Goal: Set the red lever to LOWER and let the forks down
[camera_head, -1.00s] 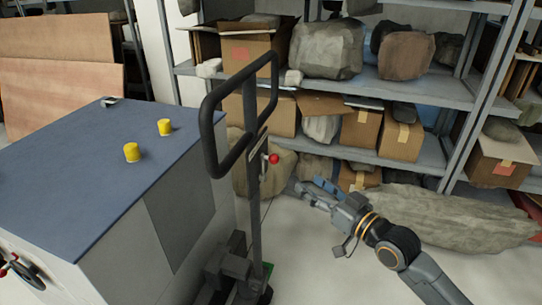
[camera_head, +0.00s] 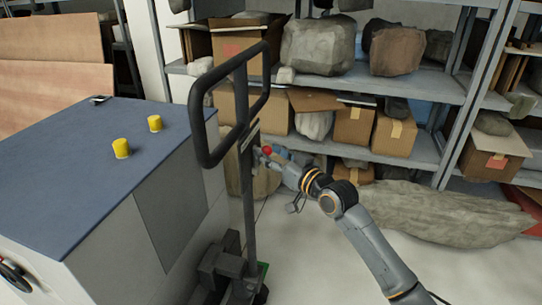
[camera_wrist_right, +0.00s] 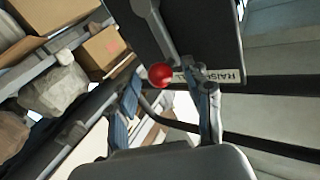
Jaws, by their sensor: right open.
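The red lever knob (camera_head: 267,150) sits on the upright shaft of a dark pallet truck (camera_head: 246,190), below its loop handle. My right gripper (camera_head: 277,157) is open right at the knob, coming from the right. In the right wrist view the red knob (camera_wrist_right: 160,75) shows between the two spread fingertips of my right gripper (camera_wrist_right: 164,76); I cannot tell if they touch it. A label reading RAISE (camera_wrist_right: 220,75) lies beside the knob there; other lettering is hidden. The forks are not visible. My left gripper is not in view.
A grey cabinet with a blue top (camera_head: 75,185) and two yellow caps (camera_head: 121,148) stands close left of the shaft. Shelves (camera_head: 440,90) with boxes and rocks are behind. A long rock (camera_head: 440,212) lies on the floor; floor at front right is clear.

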